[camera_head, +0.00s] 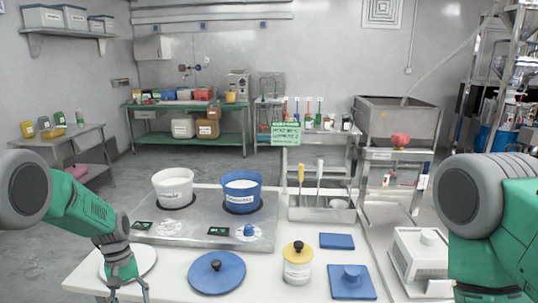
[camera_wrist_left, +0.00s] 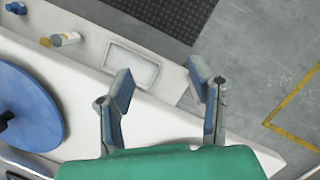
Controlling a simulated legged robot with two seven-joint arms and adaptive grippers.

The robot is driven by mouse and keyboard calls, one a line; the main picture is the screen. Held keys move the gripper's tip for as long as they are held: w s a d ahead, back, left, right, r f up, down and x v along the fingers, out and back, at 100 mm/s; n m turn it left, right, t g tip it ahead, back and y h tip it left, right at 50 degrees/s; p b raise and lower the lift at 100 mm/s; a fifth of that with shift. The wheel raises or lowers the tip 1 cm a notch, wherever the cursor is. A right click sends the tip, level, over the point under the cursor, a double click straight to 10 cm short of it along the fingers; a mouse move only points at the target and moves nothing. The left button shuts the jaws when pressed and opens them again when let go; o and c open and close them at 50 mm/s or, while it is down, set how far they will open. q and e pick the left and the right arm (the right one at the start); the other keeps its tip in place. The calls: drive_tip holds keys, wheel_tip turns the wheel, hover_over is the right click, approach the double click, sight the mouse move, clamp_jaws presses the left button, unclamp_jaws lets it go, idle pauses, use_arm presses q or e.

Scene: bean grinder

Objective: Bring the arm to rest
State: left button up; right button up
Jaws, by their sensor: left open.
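My left arm comes in from the left in the head view, green with dark joints. My left gripper (camera_head: 128,293) points down at the table's front left, in front of a white round plate (camera_head: 143,258). In the left wrist view the gripper (camera_wrist_left: 160,85) has its two fingers spread with nothing between them, over the white table edge and floor. My right arm shows at the right side of the head view, but its gripper is out of view.
The white table (camera_head: 165,285) bears a metal station with a white pot (camera_head: 174,187) and a blue pot (camera_head: 242,192). A blue lid (camera_head: 217,272), a yellow-topped jar (camera_head: 298,262) and a blue handled block (camera_head: 351,281) lie near its front. A white machine (camera_head: 422,255) stands at right.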

use_arm(q)
drive_tip(key=s+d+f+m+t+y+b, duration=0.1)
drive_tip(key=s+d+f+m+b, duration=0.25)
drive_tip(key=s+f, duration=1.25)
drive_tip(key=s+d+r+m+t+b, duration=0.1)
drive_tip(key=s+d+m, duration=0.1)
drive_tip(key=s, duration=0.8)
drive_tip(key=s+d+r+m+t+b, duration=0.1)
drive_tip(key=s+d+m+b, duration=0.1)
drive_tip(key=s, duration=0.8)
drive_tip(key=shift+s+r+y, duration=0.2)
drive_tip(key=shift+y, duration=0.1)
drive_tip(key=shift+w, duration=0.15)
